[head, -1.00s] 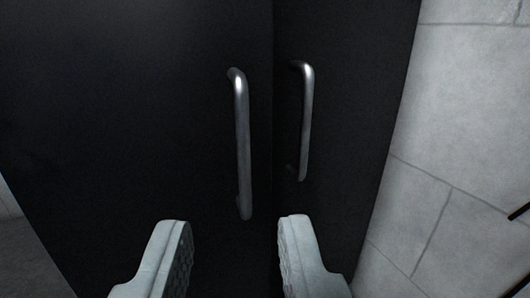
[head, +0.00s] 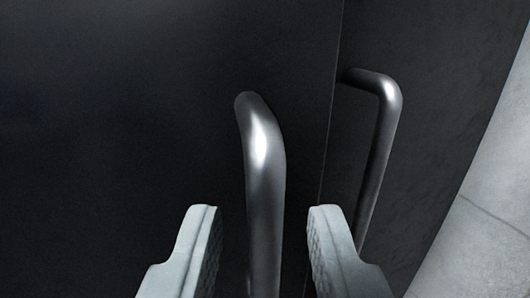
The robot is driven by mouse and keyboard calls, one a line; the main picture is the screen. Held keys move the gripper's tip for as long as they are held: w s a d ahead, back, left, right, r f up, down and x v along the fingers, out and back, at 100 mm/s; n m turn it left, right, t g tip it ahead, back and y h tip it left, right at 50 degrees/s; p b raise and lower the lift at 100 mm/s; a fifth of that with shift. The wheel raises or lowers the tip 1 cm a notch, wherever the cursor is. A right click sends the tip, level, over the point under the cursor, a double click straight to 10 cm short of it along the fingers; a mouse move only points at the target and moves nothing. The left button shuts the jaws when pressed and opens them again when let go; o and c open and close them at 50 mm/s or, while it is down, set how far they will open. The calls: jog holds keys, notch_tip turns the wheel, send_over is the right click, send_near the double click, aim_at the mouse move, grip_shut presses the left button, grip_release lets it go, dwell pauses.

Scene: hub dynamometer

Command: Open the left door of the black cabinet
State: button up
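The black cabinet's left door (head: 120,130) fills the left and middle of the view. Its silver bar handle (head: 264,190) stands upright near the door's right edge. The right door (head: 435,120) lies beyond a thin vertical seam, with its own silver handle (head: 383,150). My gripper (head: 264,212) is open, with one pale finger on each side of the left handle. Gaps show between the handle and both fingers. The lower end of the left handle is hidden below the frame. Both doors look shut.
A light grey tiled surface (head: 485,215) shows at the right, past the cabinet's edge.

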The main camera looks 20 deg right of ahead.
jog(key=shift+x, duration=1.35)
grip_shut()
jog(key=shift+s+a, duration=0.1)
